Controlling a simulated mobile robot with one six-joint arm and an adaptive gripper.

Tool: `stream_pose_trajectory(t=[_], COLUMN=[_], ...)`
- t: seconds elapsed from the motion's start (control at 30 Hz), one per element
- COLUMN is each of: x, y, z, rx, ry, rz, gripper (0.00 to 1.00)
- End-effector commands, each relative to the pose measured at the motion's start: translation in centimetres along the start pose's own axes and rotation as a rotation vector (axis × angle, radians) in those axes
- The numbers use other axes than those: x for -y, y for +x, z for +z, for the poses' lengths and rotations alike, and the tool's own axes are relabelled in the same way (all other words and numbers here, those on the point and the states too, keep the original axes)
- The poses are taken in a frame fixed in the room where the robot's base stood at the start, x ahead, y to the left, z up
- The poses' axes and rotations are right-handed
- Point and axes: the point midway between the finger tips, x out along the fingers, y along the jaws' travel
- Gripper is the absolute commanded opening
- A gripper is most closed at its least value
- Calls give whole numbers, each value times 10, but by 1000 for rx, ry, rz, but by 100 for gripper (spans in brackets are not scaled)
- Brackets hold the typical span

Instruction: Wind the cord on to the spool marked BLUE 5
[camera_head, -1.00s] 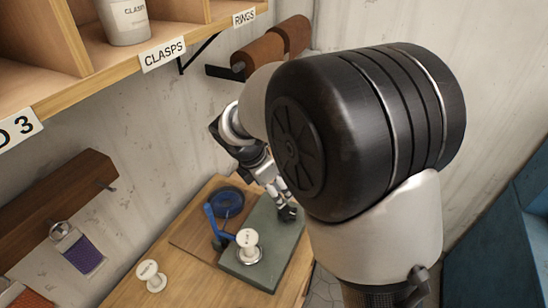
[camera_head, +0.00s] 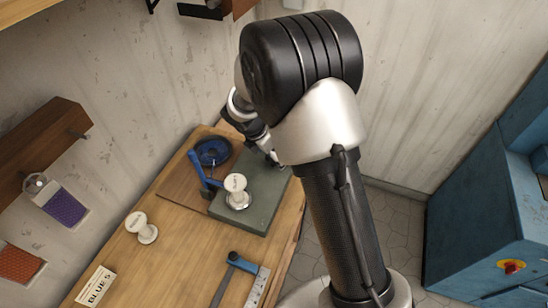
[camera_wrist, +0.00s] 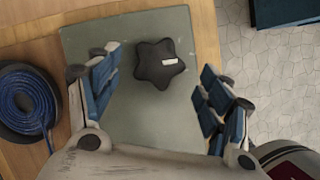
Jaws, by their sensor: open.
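The blue cord (camera_wrist: 24,100) lies coiled in a dark round dish, which also shows in the head view (camera_head: 212,152). A white spool (camera_head: 236,186) stands on a grey-green plate (camera_head: 245,217). A second white spool (camera_head: 141,227) stands on the bare wood to the left. I cannot read the marks on either spool. My gripper (camera_wrist: 161,68) is open over the plate, with its fingers on either side of a black star knob (camera_wrist: 153,70) that has a white mark. In the head view my arm mostly hides the gripper. A card reading BLUE 5 (camera_head: 96,287) lies at the table's front left.
A blue arm-like piece (camera_head: 199,170) stands between the cord dish and the plate. A blue-handled tool (camera_head: 240,263) and a metal ruler (camera_head: 258,288) lie near the front. Purple (camera_head: 65,207) and orange (camera_head: 20,262) items hang at left. A blue cabinet (camera_head: 470,225) stands at right.

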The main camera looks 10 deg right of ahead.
Motion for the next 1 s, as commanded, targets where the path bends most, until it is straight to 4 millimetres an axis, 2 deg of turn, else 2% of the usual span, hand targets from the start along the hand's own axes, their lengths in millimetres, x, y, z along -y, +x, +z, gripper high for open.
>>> stream_pose_trajectory(t=[0.03,0.2,0.53,1.0], x=[0,0,0,0], y=[8,20,22,22], z=[0,0,0,0], rx=[0,0,0,0], ry=[1,2,1,1], rz=[-1,1,1,0], gripper=[72,72,72,40])
